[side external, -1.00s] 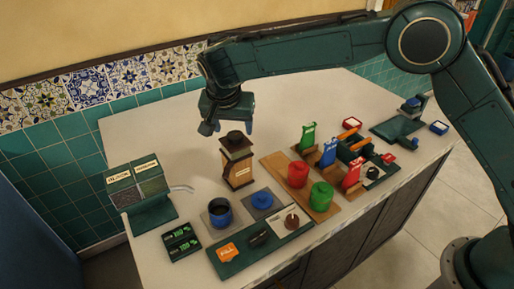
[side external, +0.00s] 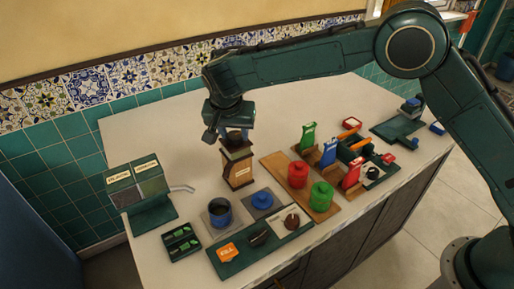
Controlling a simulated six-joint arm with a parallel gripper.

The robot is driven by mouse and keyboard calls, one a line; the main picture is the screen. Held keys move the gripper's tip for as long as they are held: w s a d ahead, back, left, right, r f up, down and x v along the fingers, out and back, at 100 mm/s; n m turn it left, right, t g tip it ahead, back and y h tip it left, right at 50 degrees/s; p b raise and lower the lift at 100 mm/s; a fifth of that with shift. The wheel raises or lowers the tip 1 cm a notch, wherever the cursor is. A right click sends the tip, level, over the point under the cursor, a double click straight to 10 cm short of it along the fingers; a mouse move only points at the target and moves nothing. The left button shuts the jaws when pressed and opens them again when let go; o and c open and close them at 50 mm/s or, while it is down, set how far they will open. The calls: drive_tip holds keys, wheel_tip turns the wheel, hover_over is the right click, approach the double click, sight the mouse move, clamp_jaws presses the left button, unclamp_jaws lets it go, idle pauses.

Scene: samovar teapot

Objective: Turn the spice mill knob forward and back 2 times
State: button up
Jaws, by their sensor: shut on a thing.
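The spice mill (side external: 239,168) is a brown wooden block with a pale label and a dark top, standing upright on the counter in the side view. My gripper (side external: 236,136) points down right over it, with its fingers shut on the dark knob at the mill's top. The fingers and the gripper body hide most of the knob, so its turn angle cannot be told.
A green two-part dispenser (side external: 140,185) with a spout stands at left. In front are a blue pot (side external: 220,212) and a green panel (side external: 238,262). Red (side external: 297,174) and green (side external: 321,195) canisters stand at right on a wooden board. The counter behind the mill is clear.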

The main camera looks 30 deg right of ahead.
drive_tip(key=shift+d+n, duration=0.1)
drive_tip(key=shift+n, duration=0.4)
drive_tip(key=n+y, duration=0.1)
drive_tip(key=n, duration=0.1)
drive_tip(key=shift+s+d+n+t, duration=0.1)
drive_tip(key=shift+n+t, duration=0.2)
drive_tip(key=shift+n, duration=0.1)
drive_tip(key=n+y, duration=0.2)
drive_tip(key=n, duration=0.2)
drive_tip(key=shift+d, duration=0.2)
drive_tip(key=n+y, duration=0.1)
drive_tip(key=n, duration=0.4)
drive_tip(key=shift+d+y, duration=0.2)
drive_tip(key=shift+y, duration=0.2)
drive_tip(key=shift+d+n+g+y, duration=0.1)
drive_tip(key=shift+n+g+y, duration=0.45)
drive_tip(key=shift+n, duration=1.35)
drive_tip(key=o, duration=1)
